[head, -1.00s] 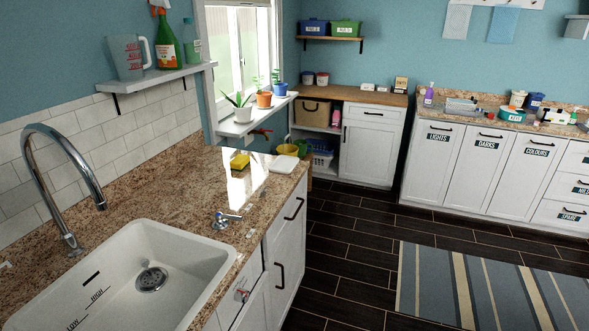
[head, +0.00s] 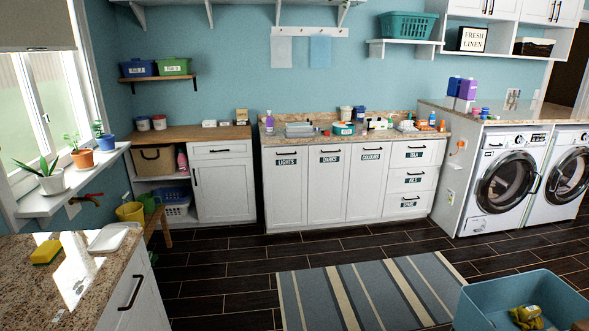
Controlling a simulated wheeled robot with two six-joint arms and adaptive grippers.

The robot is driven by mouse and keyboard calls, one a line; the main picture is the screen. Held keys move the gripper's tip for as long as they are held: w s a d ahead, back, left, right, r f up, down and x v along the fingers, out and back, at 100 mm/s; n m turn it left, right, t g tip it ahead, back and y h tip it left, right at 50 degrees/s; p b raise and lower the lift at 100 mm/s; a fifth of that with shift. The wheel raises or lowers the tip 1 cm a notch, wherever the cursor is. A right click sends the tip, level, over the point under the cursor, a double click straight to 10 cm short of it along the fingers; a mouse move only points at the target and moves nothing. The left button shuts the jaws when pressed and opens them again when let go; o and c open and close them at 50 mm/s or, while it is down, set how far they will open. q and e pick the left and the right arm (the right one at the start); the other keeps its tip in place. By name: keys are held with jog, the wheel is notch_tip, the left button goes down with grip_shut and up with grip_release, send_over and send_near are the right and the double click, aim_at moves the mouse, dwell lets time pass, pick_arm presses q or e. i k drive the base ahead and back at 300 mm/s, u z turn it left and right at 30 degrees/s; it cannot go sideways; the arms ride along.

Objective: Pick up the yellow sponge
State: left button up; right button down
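The yellow sponge (head: 46,252) lies on the granite sink counter (head: 25,284) at the lower left of the head view. A darker layer shows along its lower edge. It sits to the left of a bright patch of light and a white dish (head: 108,238). Nothing covers it. Neither of my grippers shows in the head view, so their state is hidden.
A striped rug (head: 370,290) lies on the dark floor. A blue tub (head: 520,300) with a yellow-green item in it stands at the lower right. Cabinets (head: 345,185) and washing machines (head: 505,180) line the far side.

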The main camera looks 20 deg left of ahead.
aim_at(49, 250)
jog(key=u, duration=0.3)
jog(key=i, duration=2.55)
jog(key=u, duration=0.55)
jog(key=i, duration=1.4)
jog(key=u, duration=0.7)
jog(key=i, duration=0.95)
jog(key=u, duration=1.75)
jog(key=i, duration=0.9)
jog(key=u, duration=0.9)
